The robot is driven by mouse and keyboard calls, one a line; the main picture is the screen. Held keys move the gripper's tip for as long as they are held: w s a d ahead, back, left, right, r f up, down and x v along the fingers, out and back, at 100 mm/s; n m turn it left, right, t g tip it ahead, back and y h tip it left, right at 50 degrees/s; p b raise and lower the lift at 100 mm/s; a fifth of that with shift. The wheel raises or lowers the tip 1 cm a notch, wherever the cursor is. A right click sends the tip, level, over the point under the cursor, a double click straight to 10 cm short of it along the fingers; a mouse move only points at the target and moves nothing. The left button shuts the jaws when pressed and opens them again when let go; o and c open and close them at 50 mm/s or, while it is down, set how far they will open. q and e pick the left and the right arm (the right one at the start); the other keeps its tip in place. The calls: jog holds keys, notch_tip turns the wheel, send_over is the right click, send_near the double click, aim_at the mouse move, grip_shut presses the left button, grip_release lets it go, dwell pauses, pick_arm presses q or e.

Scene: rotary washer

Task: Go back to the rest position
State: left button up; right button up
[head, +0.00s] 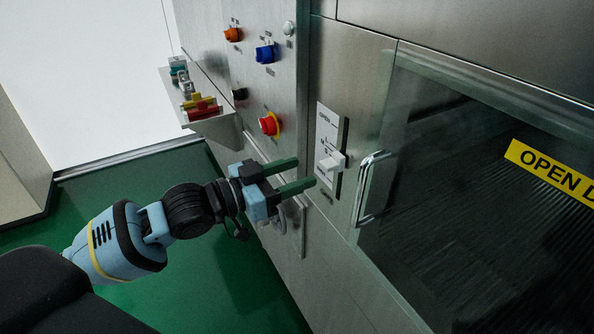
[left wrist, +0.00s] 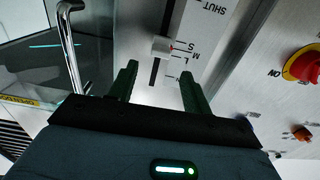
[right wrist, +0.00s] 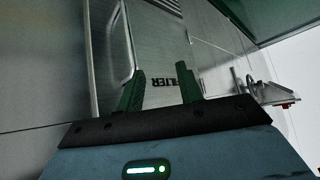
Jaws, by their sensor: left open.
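My left gripper (head: 292,176) is open and empty in front of the washer's steel panel. Its two dark green fingers point at the white sliding switch (head: 332,162) on a light plate marked OPEN at the top, and a small gap seems to lie between them. In the left wrist view, the switch knob (left wrist: 162,46) is beyond and between the fingertips (left wrist: 158,80), beside a scale of letters. My right gripper (right wrist: 160,80) shows only in its own wrist view. Its fingers are apart with nothing between them, facing a metal panel with FILTER lettering partly hidden.
A door handle (head: 369,188) and dark glass door (head: 480,200) with a yellow label are right of the switch. A red button (head: 268,124), blue knob (head: 265,54) and orange knob (head: 232,34) are on the panel. A small shelf (head: 212,122) juts out left. Green floor (head: 150,200) is clear.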

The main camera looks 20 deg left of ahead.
pick_arm(q)
jog(key=s+f+n+y, duration=0.2)
jog(key=s+f, duration=0.2)
jog(key=f, duration=0.7)
jog(key=s+f+n+y, duration=0.2)
jog(key=s+f+y, duration=0.15)
jog(key=f, duration=0.75)
jog(key=s+f+g+y, duration=0.1)
jog(key=s+f+g, duration=0.1)
jog(key=s+f, duration=0.6)
jog(key=s+f+n+g+y, duration=0.1)
jog(key=s+f+g+y, duration=0.1)
jog(key=s+f, duration=0.7)
jog(key=s+g+p, duration=0.1)
jog(key=s, duration=0.5)
jog(key=shift+a+n, duration=0.2)
jog(key=shift+n, duration=0.1)
